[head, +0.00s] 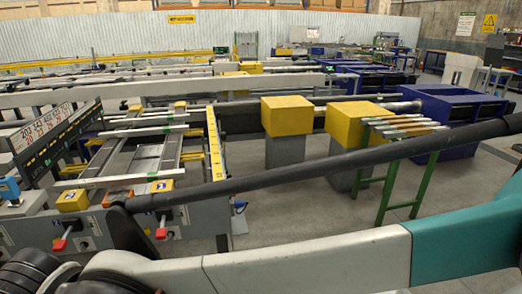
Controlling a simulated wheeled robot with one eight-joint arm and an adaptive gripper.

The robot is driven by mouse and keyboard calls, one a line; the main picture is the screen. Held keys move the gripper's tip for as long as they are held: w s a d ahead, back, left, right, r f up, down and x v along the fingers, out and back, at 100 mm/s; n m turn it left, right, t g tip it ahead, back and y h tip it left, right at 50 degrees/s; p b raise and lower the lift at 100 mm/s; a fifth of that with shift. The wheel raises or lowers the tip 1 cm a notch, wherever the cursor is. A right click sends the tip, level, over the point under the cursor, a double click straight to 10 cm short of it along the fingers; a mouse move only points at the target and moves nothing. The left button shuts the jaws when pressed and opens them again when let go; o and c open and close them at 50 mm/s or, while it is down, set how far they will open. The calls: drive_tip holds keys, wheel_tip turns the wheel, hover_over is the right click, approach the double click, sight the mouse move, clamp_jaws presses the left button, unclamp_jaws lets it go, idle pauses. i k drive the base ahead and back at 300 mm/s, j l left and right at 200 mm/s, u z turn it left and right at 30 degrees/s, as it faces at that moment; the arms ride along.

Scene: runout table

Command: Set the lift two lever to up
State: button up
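Two red-handled levers show on the front of the grey runout table (195,222) at the left in the head view. The left lever (60,244) and the right lever (161,233) both have their red handles hanging low. Small blue plates sit by them, but their marks are too small to read, so I cannot tell for sure which is lift two. My gripper is out of view. My arm crosses in front of the table, and its dark link passes just above and beside the right lever.
Yellow blocks (287,115) stand on grey posts behind my arm. A green stand (388,190) carries several bars at the right. A blue box-like frame (447,105) is further right. Grey floor (280,205) is open between the table and the green stand.

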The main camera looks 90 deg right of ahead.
sight(223, 137)
drive_tip(key=z, duration=2.6)
drive_tip(key=i+l, duration=0.2)
drive_tip(key=i, duration=0.3)
drive_tip(key=i+l, duration=0.15)
drive_tip(key=i, duration=0.35)
drive_tip(key=i+l+u, duration=0.1)
drive_tip(key=i, duration=0.4)
drive_tip(key=i+l, duration=0.35)
drive_tip(key=i+u, duration=0.05)
drive_tip(key=i, duration=0.05)
